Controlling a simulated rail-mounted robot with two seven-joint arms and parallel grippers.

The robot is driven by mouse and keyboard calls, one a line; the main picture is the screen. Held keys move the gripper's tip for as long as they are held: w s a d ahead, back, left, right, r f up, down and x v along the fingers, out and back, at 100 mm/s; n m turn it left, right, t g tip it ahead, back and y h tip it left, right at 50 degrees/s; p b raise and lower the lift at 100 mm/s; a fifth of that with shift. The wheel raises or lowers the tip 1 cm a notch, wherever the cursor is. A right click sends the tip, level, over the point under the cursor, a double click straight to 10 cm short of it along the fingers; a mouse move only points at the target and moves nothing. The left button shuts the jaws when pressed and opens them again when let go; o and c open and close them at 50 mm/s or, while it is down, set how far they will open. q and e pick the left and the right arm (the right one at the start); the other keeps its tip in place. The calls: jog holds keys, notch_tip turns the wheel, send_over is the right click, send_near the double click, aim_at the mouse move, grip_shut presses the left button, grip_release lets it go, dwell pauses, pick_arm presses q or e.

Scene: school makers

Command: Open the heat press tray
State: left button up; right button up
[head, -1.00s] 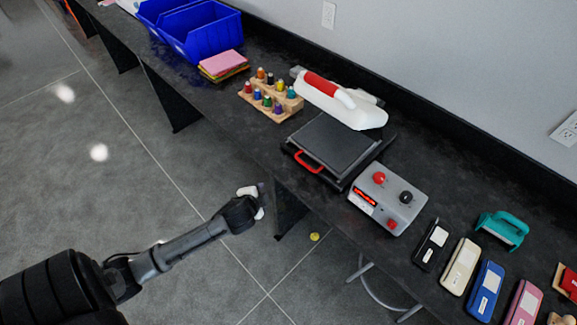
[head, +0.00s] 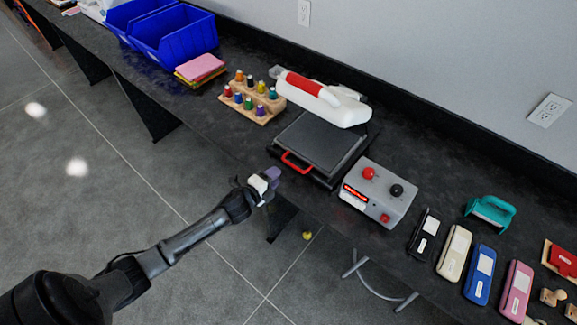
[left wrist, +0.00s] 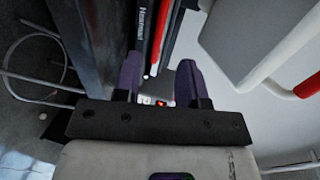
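The heat press (head: 325,105) stands on the dark bench, with a white upper part and a red top grip. Its flat black tray (head: 318,142) has a red front handle (head: 296,165) facing the bench's front edge. My left gripper (head: 271,178) is just in front of and a little left of that handle, apart from it. In the left wrist view its two purple fingers (left wrist: 160,80) are spread with nothing between them. There the red handle (left wrist: 161,38) appears beyond the fingertips, along the dark tray side. My right gripper is not in view.
A grey control box (head: 377,193) with red and black knobs stands right of the press. A wooden rack (head: 250,105) of coloured bottles is to its left. Blue bins (head: 172,40) and several staplers (head: 483,275) are farther along. Open floor lies before the bench.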

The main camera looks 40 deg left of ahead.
pick_arm(q)
jog(key=b+x, duration=0.1)
jog(key=x, duration=0.7)
jog(key=shift+c, duration=0.2)
grip_shut()
dwell(0.4)
